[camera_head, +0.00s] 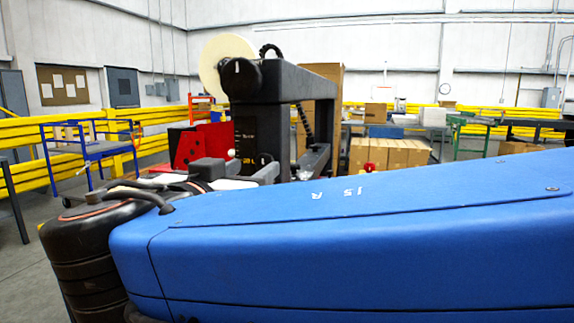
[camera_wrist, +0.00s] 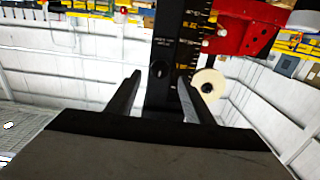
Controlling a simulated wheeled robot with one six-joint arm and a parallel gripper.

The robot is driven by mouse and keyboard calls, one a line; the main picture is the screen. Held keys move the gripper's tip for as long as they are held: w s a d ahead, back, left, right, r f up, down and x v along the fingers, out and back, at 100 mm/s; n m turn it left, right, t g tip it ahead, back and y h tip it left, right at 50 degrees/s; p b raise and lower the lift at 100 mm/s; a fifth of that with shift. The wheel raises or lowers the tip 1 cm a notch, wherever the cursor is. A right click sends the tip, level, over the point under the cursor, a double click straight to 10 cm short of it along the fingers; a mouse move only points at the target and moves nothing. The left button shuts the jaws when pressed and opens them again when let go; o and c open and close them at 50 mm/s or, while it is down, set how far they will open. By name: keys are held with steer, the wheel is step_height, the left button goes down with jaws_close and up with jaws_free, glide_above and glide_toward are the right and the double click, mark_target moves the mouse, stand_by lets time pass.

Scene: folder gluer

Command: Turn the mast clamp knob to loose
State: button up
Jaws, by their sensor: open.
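In the wrist view, a dark round knob (camera_wrist: 158,70) sits on the face of the black mast (camera_wrist: 165,22), below small white lettering. This view is turned upside down. My gripper (camera_wrist: 159,76) is open, with one finger on each side of the knob in the picture. The fingers look apart from the knob, and nothing is between them; the distance to the mast is hard to judge. In the head view, the black mast (camera_head: 262,135) stands beyond my blue arm. A dark round part with a white mark (camera_head: 240,76) near its top is probably the same knob.
A cream roll (camera_head: 222,60) is beside the mast top. A red perforated plate (camera_head: 203,145) is left of the mast. Cardboard boxes (camera_head: 390,154), a blue cart (camera_head: 88,155) and yellow rails stand farther back. Open floor is at the far left.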

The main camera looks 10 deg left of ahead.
mark_target(263, 162)
steer(key=shift+w+d, duration=0.15)
steer(key=shift+w, duration=1.85)
steer(key=shift+c, duration=0.6)
steer(key=c, duration=0.9)
